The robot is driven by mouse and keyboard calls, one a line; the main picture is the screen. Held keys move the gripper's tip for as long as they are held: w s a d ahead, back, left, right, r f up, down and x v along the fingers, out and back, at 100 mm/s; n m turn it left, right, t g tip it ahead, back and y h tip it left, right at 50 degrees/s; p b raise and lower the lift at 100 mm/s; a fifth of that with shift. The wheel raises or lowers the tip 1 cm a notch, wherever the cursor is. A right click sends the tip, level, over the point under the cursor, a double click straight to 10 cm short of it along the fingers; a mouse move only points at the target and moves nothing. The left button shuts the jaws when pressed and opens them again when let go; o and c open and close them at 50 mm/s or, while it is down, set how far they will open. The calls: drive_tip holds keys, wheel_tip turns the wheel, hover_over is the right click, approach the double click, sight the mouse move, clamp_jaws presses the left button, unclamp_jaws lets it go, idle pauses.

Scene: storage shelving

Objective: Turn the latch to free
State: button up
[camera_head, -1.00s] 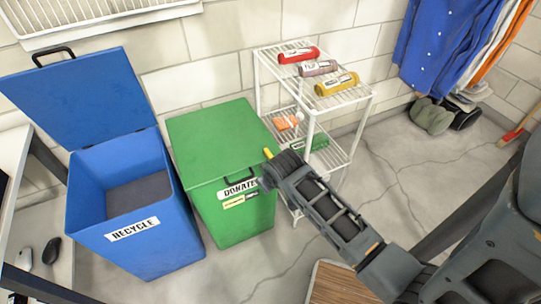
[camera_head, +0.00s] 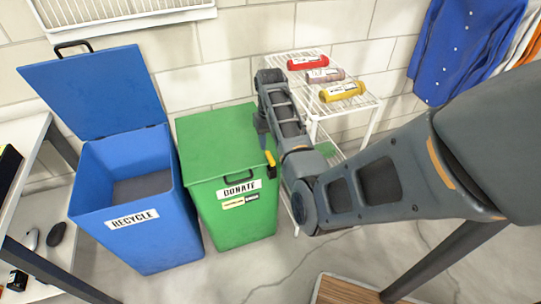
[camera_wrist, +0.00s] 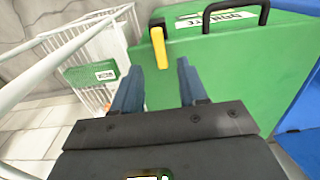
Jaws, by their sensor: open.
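The latch (camera_head: 270,158) has a yellow handle and a black mount. It sits at the right front edge of the green DONATE bin (camera_head: 240,215), whose lid (camera_head: 215,145) is shut. In the wrist view, the yellow handle (camera_wrist: 159,47) points toward me, and its end appears between my two blue-grey fingertips. My gripper (camera_wrist: 160,66) is open with nothing held. I cannot tell whether a finger touches the handle. In the head view, my gripper (camera_head: 262,128) is over the right side of the lid, just behind the latch, partly hidden by my arm.
A blue RECYCLE bin (camera_head: 140,222) with its lid raised stands to the left. A white wire shelf (camera_head: 369,101) with red, mauve and yellow bottles stands close on the right. A black lid handle (camera_head: 239,177) is beside the latch. Clothes (camera_head: 465,45) hang at the back right.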

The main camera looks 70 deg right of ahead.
sight(270, 157)
wheel_tip(270, 157, down, 6)
drive_tip(key=shift+f, duration=0.25)
drive_tip(key=shift+c, duration=0.4)
clamp_jaws()
